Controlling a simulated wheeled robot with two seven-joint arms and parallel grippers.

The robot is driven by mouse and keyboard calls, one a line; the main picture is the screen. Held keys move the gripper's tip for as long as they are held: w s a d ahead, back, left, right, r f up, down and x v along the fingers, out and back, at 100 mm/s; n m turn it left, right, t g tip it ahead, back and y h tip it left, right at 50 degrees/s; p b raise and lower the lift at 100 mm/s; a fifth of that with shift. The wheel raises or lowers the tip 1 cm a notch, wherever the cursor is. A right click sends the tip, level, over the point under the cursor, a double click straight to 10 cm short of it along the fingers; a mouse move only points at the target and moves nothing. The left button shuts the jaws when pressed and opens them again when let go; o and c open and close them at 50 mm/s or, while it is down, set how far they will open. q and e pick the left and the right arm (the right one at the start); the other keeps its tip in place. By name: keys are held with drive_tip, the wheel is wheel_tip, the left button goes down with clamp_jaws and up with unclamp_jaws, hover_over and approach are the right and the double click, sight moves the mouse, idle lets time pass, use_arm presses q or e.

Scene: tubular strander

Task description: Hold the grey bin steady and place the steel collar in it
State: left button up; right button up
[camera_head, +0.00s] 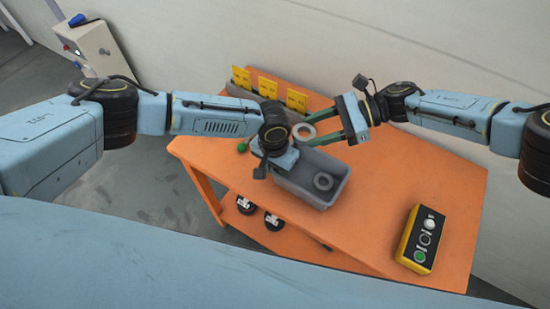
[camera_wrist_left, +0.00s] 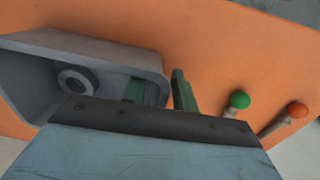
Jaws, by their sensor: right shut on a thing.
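The grey bin (camera_head: 312,202) stands on the orange table, with one grey ring lying inside it; bin (camera_wrist_left: 100,50) and ring (camera_wrist_left: 77,80) also show in the left wrist view. My left gripper (camera_wrist_left: 160,90) is at the bin's end wall, one green finger inside and one outside. The fingers look apart, with a gap beside the wall. In the head view its wrist hides that end. My right gripper (camera_head: 325,130) is shut on the pale steel collar (camera_head: 304,132), held at its fingertips beyond the bin's far side.
A yellow and black button box (camera_head: 420,240) sits at the table's (camera_head: 375,235) right front. Yellow cards (camera_head: 268,88) stand at the back. A green knob (camera_wrist_left: 239,100) and an orange knob (camera_wrist_left: 297,109) are near my left gripper. Dark round items (camera_head: 274,221) lie on the lower shelf.

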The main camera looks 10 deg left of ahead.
use_arm(q)
drive_tip(key=shift+f, duration=0.6)
clamp_jaws()
use_arm(e)
drive_tip(key=o, duration=1.2)
drive_tip(key=shift+d, duration=0.1)
drive_tip(key=v, duration=1.2)
